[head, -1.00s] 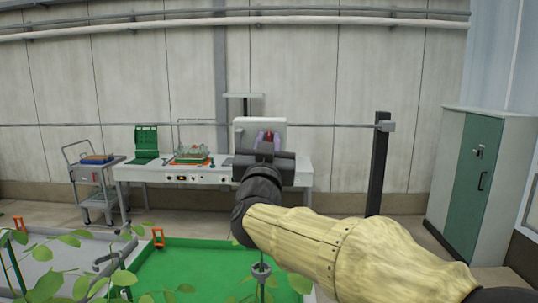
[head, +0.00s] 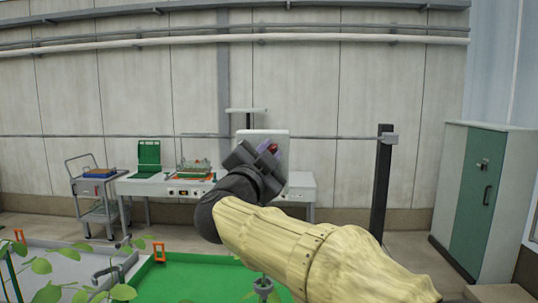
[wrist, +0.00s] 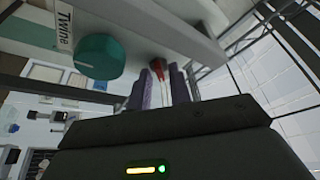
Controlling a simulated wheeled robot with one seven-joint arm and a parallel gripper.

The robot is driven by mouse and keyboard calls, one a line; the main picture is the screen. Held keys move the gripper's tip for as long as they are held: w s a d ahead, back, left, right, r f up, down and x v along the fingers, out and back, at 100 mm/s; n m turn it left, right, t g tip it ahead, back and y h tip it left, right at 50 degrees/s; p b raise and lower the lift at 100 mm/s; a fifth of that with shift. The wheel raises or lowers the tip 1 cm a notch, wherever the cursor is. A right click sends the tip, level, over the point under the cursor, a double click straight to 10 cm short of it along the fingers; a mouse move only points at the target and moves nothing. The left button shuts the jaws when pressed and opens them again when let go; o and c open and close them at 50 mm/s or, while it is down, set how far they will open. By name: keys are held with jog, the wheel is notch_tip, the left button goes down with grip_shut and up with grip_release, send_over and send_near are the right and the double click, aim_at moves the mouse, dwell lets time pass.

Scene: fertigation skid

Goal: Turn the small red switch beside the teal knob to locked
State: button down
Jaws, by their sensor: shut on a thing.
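The small red switch (wrist: 156,65) sits between the purple fingers of my gripper (wrist: 161,78) in the wrist view, to the right of the round teal knob (wrist: 100,57). My gripper is shut on the switch, and the fingers hide part of it. In the head view my gripper (head: 268,149) is tilted to the right in front of the pale panel (head: 281,137), with the red switch (head: 274,147) just showing at its tips. The teal knob is hidden there behind my gripper.
A label reading "Twine" (wrist: 65,28) is beside the knob. A white bench (head: 150,187) with a green rack (head: 149,155) stands left of my arm. A dark post (head: 383,185) and a green-door cabinet (head: 475,190) stand to the right.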

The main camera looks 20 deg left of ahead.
dwell(0.4)
jog(key=c, duration=1.6)
grip_release()
jog(key=shift+o, duration=0.2)
jog(key=shift+s, duration=0.1)
jog(key=d+b+v, duration=0.1)
jog(key=b+v, duration=0.4)
jog(key=v, duration=1.2)
jog(key=shift+a, duration=0.45)
